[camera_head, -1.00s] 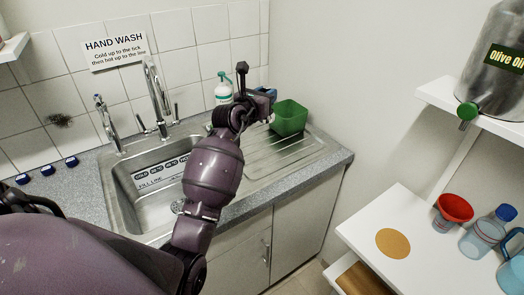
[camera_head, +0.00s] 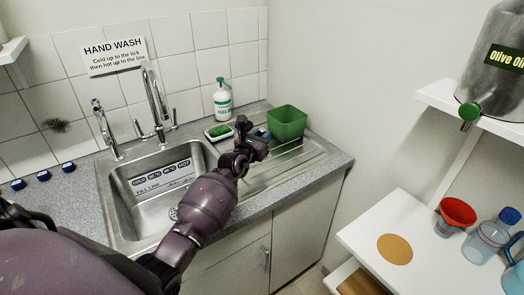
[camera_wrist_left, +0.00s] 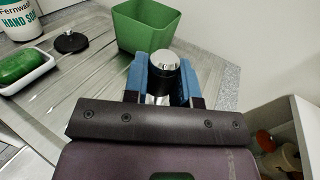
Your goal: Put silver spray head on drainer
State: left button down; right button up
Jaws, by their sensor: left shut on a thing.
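My left gripper (camera_head: 260,137) is over the ribbed metal drainer (camera_head: 262,176), right of the sink. In the left wrist view its blue fingers (camera_wrist_left: 163,84) are closed on the silver spray head (camera_wrist_left: 167,62), which shows a silver top above a black body. The spray head's lower end is hidden by the gripper, so I cannot tell whether it touches the drainer. The drainer also shows in the left wrist view (camera_wrist_left: 85,90). My right gripper is not in view.
A green tub (camera_head: 288,123) stands on the drainer just beyond the gripper. A green sponge in a white dish (camera_head: 219,133), a soap bottle (camera_head: 223,97) and a black knobbed disc (camera_wrist_left: 70,42) are nearby. The sink (camera_head: 150,209) lies left. The drainer's front part is clear.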

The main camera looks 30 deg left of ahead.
pick_arm(q)
jog(key=shift+f+b, duration=0.4)
jog(key=shift+f, duration=2.05)
jog(key=shift+f, duration=0.15)
jog(key=c, duration=1.2)
grip_release()
jog(key=shift+o, duration=1.4)
